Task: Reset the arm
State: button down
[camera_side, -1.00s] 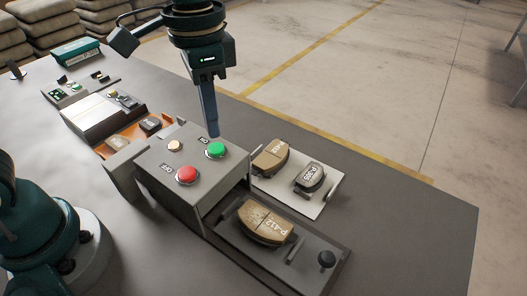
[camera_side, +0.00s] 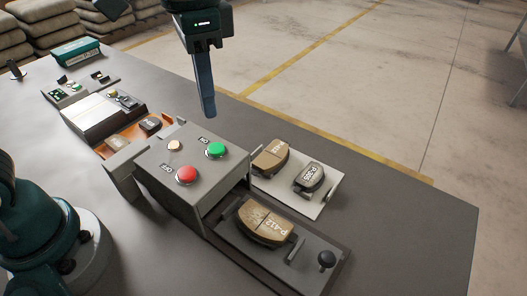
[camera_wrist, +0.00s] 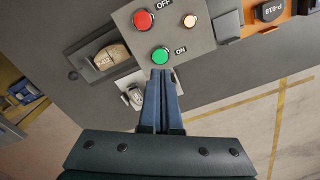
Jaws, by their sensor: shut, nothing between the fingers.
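My gripper (camera_side: 209,112) is shut and empty, pointing down in the air above and behind the grey control box (camera_side: 182,158). It also shows in the wrist view (camera_wrist: 162,76), where its tip appears just below the green ON button (camera_wrist: 160,55). The box top carries this green button, a red OFF button (camera_side: 187,175) and a small amber lamp (camera_side: 174,146). In the side view a clear gap shows between the fingertips and the green button. The upper arm is cut off by the top of the picture.
A brown brake shoe marked P-412 (camera_side: 266,222) lies on a dark sliding tray with a black knob (camera_side: 327,259). Two more shoes (camera_side: 271,158) (camera_side: 309,177) sit on a light plate. An orange bin (camera_side: 117,143) stands left of the box. The table's right end is clear.

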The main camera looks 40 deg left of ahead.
jog(key=s+a+r+n+t, duration=0.2)
jog(key=s+a+r+t, duration=0.1)
jog(key=s+a+r, duration=0.15)
jog(key=s+a+f+n+t, duration=0.2)
jog(key=s+a+f+n, duration=0.1)
jog(key=s+f, duration=0.3)
jog(key=shift+f+n+t, duration=0.3)
jog(key=shift+f+n, duration=0.2)
jog(key=shift+f, duration=0.15)
